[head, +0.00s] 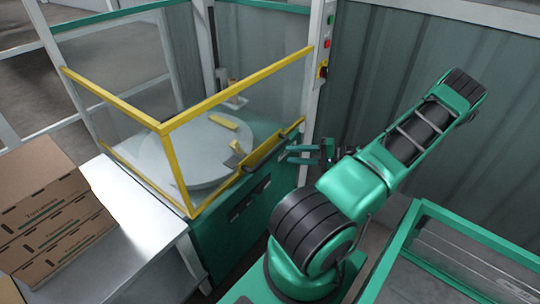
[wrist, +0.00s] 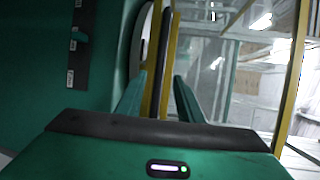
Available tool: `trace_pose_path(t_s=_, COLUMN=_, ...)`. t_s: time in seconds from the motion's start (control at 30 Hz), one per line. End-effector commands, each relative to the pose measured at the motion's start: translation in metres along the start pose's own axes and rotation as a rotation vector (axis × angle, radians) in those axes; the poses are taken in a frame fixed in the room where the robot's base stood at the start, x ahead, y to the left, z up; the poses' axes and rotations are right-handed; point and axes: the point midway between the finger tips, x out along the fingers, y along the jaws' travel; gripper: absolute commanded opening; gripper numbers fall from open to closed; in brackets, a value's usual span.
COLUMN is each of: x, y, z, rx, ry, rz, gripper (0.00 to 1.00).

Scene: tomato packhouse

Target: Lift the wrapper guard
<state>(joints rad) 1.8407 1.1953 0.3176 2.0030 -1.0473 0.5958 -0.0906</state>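The wrapper guard (head: 236,86) is a yellow-edged frame with clear panels around the front of the wrapper's round turntable (head: 165,158). Its lower front edge has a yellow bar (head: 270,146) just above the green machine base (head: 232,212). My gripper (head: 304,154) is to the right of this bar, in front of the base, with its fingers pointing left. In the wrist view my gripper (wrist: 158,82) has its two green fingers apart. A yellow bar of the guard (wrist: 171,62) and a dark strip show between them. I cannot tell whether either finger touches it.
A metal table (head: 140,215) with stacked cardboard boxes (head: 52,215) is at left. A green-framed conveyor (head: 470,240) is at lower right. A corrugated wall (head: 400,50) stands behind.

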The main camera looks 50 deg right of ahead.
Motion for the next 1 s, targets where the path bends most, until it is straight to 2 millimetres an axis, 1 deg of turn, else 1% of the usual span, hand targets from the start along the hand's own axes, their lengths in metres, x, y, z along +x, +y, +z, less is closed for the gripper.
trace_pose_path(t_s=0.03, x=0.008, y=-0.001, z=0.001, rx=0.000, ry=-0.003, rz=-0.001, gripper=0.34)
trace_pose_path(t_s=0.3, x=0.057, y=0.000, z=0.001, rx=0.000, ry=-0.005, rz=0.001, gripper=0.34)
trace_pose_path(t_s=0.5, x=0.083, y=0.000, z=0.001, rx=0.000, ry=-0.004, rz=0.003, gripper=0.34)
trace_pose_path(t_s=0.7, x=0.095, y=0.000, z=0.001, rx=0.000, ry=-0.003, rz=0.002, gripper=0.34)
trace_pose_path(t_s=0.97, x=0.096, y=0.000, z=0.001, rx=0.000, ry=-0.002, rz=0.003, gripper=0.34)
trace_pose_path(t_s=1.0, x=0.096, y=0.000, z=0.001, rx=0.000, ry=-0.002, rz=0.003, gripper=0.29)
